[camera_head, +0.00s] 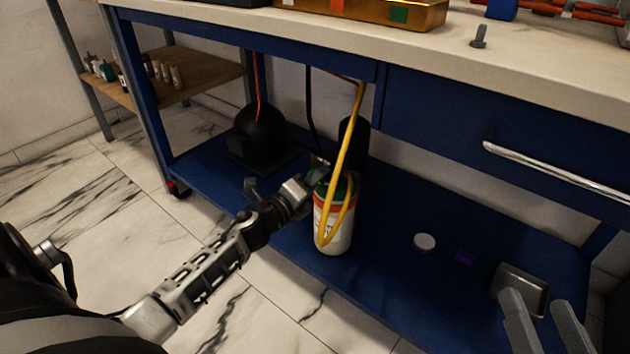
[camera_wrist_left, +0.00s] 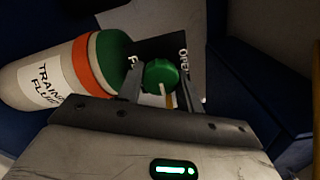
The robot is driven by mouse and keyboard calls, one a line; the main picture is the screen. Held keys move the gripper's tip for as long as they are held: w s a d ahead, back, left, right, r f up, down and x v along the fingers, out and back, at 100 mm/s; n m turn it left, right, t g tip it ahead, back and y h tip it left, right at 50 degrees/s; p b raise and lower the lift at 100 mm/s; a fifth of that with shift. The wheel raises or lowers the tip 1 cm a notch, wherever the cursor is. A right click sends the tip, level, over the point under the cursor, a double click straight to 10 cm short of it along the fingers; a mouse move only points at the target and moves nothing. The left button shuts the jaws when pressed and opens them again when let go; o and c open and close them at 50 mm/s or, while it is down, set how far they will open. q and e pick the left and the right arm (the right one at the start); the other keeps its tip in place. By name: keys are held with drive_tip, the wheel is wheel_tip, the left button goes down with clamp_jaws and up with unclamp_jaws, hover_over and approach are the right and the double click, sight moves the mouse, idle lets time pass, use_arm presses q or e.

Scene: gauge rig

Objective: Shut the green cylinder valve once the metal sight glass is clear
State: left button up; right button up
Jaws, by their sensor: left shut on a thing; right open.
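The cylinder (camera_head: 333,232) is white with an orange band and a green shoulder, and stands upright on the blue lower shelf. In the left wrist view the cylinder (camera_wrist_left: 50,75) shows part of a label reading "TRAIN… FLU…". Its green valve knob (camera_wrist_left: 160,75) has a pale pointer mark and sits beside a dark plate lettered "OPEN". My left gripper (camera_head: 318,176) is at the cylinder's top, shut on the knob, with a finger on each side in the left wrist view (camera_wrist_left: 158,88). My right gripper (camera_head: 547,322) is open and empty at lower right. I cannot make out the sight glass.
A yellow hose (camera_head: 347,135) loops in front of the cylinder. A black domed unit (camera_head: 259,132) stands behind to the left.

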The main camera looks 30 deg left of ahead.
drive_tip(key=shift+w+r, duration=0.1)
drive_tip(key=shift+r, duration=0.05)
idle(0.3)
use_arm(q)
drive_tip(key=o, duration=1)
use_arm(e)
drive_tip(key=shift+d, duration=0.1)
use_arm(q)
drive_tip(key=s+a+p, duration=0.1)
drive_tip(key=s+p, duration=0.2)
drive_tip(key=s, duration=1.3)
use_arm(e)
drive_tip(key=f+g, duration=0.1)
drive_tip(key=s+f+g+h, duration=0.1)
drive_tip(key=shift+s+f+m, duration=0.2)
drive_tip(key=shift+f+m, duration=0.2)
use_arm(q)
drive_tip(key=shift+a, duration=0.1)
